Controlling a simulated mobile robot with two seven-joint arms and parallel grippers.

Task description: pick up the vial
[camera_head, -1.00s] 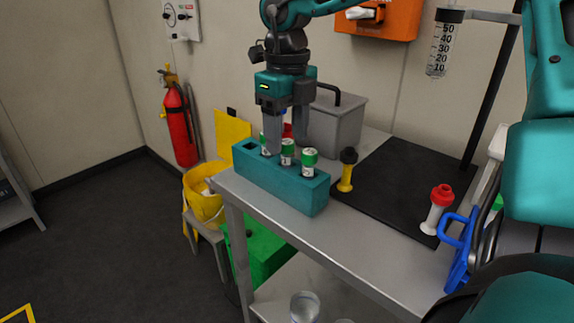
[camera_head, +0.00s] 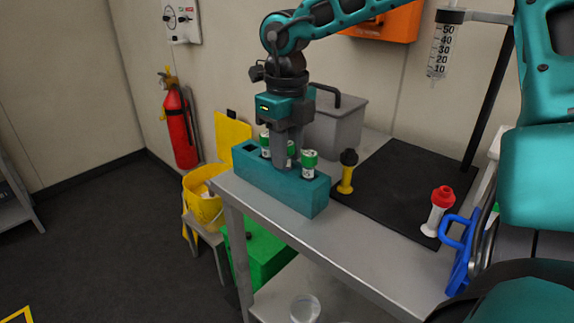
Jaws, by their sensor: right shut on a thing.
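A teal rack (camera_head: 280,190) on the metal table holds several green-capped vials in a row. One vial (camera_head: 264,141) is at the left and another vial (camera_head: 309,160) is at the right end. My right gripper (camera_head: 287,155) points down over the rack and is shut on the middle vial (camera_head: 291,149). Its fingers hide most of that vial, which still appears to be in the rack. My left gripper is not in view.
A grey lidded box (camera_head: 335,127) stands behind the rack. A blue-handled object (camera_head: 459,250) is at the table's right.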

